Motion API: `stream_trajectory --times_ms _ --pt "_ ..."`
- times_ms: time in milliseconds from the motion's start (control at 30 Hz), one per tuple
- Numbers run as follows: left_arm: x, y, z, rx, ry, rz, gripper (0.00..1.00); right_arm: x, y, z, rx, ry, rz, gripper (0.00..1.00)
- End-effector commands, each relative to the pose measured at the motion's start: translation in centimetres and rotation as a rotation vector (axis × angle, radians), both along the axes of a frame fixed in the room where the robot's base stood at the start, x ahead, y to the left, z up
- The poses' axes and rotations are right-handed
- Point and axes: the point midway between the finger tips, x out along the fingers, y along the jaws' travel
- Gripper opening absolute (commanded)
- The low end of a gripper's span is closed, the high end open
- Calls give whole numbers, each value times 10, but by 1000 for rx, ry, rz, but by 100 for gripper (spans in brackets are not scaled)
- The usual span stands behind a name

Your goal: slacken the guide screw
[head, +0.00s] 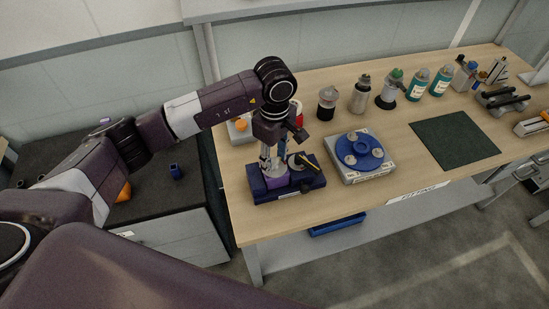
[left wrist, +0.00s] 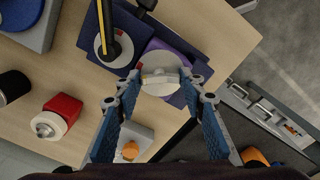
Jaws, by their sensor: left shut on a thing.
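The guide screw, seen as a pale round knob (left wrist: 160,80) with a yellow bar across it and a small red mark, sits over a purple block (left wrist: 180,50) on a dark blue base (left wrist: 92,42). In the head view the base (head: 310,184) stands at the table's front left, with the purple block (head: 270,183) on it. My left gripper (left wrist: 158,86) points down over the block, its fingertips shut on opposite sides of the knob. In the head view my left gripper (head: 275,157) largely hides the knob. My right gripper is not in view.
On the same base, a black and yellow lever (left wrist: 115,48) rises from a pale disc close beside the gripper. A blue round plate on a grey block (head: 360,150) stands to the right. Several bottles (head: 360,95) line the back. A green mat (head: 453,140) lies clear.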

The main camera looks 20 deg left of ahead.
Motion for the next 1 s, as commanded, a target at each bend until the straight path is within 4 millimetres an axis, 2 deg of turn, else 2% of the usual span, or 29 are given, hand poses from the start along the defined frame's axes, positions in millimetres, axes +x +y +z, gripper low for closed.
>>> stream_trajectory --times_ms 200,467,1000 --pt "1 0 0 0 -2 29 13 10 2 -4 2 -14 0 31" --pt "1 0 -2 0 -2 102 13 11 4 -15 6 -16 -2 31" --pt "1 0 -2 -1 -4 479 13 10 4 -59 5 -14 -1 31"
